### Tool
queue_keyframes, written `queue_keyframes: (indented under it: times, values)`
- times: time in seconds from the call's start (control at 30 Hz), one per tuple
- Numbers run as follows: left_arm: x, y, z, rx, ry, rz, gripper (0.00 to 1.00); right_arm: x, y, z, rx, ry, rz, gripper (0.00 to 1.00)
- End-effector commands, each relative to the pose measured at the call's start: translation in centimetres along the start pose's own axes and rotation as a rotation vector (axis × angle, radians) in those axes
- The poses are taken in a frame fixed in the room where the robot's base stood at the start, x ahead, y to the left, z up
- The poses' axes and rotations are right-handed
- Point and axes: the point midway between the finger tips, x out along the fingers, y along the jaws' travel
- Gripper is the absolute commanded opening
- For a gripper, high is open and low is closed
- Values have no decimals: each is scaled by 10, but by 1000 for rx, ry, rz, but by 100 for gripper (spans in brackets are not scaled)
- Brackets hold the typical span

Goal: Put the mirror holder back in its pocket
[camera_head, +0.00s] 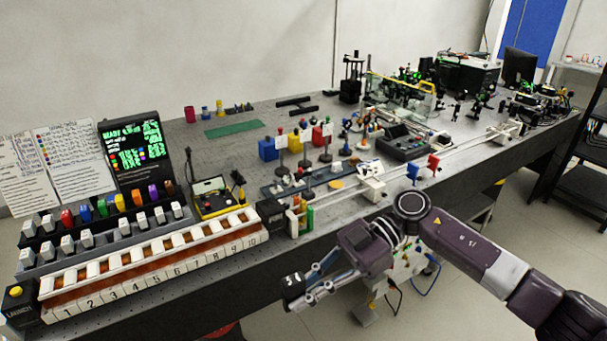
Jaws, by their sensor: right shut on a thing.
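My right gripper (309,284) reaches in from the right and hangs in front of the bench's front edge, its fingers pointing left. It is shut on a small dark block with pale marks, which I take to be the mirror holder (293,285); the fingers hide part of it. The holder is in the air, apart from the bench. I cannot tell which pocket belongs to it. A long numbered rack (150,275) with white-topped slots lies at the bench's front left, left of the gripper. My left gripper is not in view.
Behind the rack stand vials with coloured caps (119,203), a dark screen (134,160) and a yellow box (213,203). Posts, coloured blocks (268,149) and a rail (440,155) crowd the bench's middle. A green mat (234,129) lies farther back, with bare bench around it.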

Motion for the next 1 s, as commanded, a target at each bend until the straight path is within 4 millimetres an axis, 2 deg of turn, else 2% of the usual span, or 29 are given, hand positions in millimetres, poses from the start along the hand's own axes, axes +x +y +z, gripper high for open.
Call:
queue_keyframes:
  times: [0.13, 0.3, 0.47, 0.6, 0.73, 1.0]
  values:
    - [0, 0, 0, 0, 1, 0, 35, 8, -6, -9, -5, 4, -7, 0]
    - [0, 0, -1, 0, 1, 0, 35, 21, -19, -34, -2, 8, 6, 0]
    - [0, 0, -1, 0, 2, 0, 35, 16, -31, -51, 31, 7, 83, 0]
    - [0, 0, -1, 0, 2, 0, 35, -2, -40, -54, 81, 4, 195, 0]
    - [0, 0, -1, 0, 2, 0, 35, -25, -48, -47, 139, 4, 328, 0]
    - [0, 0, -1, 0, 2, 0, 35, -81, -76, -9, 273, 4, 642, 0]
